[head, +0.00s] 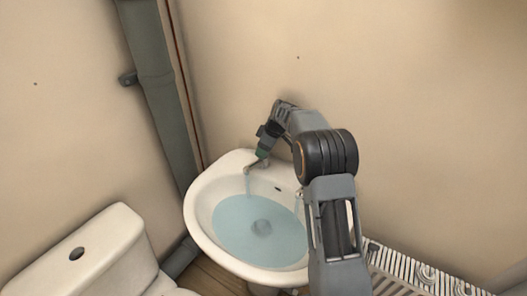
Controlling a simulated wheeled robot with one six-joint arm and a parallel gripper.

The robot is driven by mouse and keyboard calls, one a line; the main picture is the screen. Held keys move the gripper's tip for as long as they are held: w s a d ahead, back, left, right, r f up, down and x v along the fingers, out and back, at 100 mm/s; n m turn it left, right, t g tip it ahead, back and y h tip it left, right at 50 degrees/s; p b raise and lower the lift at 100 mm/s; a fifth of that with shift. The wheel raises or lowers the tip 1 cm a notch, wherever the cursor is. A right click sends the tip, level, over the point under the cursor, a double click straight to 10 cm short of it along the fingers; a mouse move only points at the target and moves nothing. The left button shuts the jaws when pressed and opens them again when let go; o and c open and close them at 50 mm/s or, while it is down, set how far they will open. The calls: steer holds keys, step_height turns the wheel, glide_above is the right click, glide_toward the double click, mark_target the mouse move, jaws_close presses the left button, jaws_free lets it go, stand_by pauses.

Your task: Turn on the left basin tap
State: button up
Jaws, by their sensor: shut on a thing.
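The white basin (198,214) stands against the wall and holds bluish water (240,222). The left basin tap (257,166) is on the basin's back rim, left of the middle. A pale stream of water (248,186) falls below its spout into the basin. My gripper (262,154) points down onto this tap from above and is shut on it. The gripper covers the top of the tap, so its handle is hidden. The right tap (299,196) is mostly hidden behind my arm; a thin pale stream seems to fall there too.
A white toilet cistern (105,250) stands at the lower left. A grey pipe (155,85) runs down the wall corner left of the basin. A white radiator (420,275) is at the lower right. The wall above the basin is clear.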

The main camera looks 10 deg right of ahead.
steer(key=shift+n, duration=0.6)
steer(key=shift+g, duration=0.3)
steer(key=o, duration=0.9)
step_height(320, 180, up, 3)
steer(key=shift+f, duration=0.1)
steer(key=s+r, duration=0.3)
steer(key=s, duration=0.1)
steer(key=s+r+b, duration=0.1)
steer(key=s+r, duration=0.2)
steer(key=s, duration=0.2)
steer(key=s+r+b, duration=0.1)
steer(key=s+r, duration=0.3)
steer(key=s, duration=0.1)
steer(key=shift+r, duration=0.1)
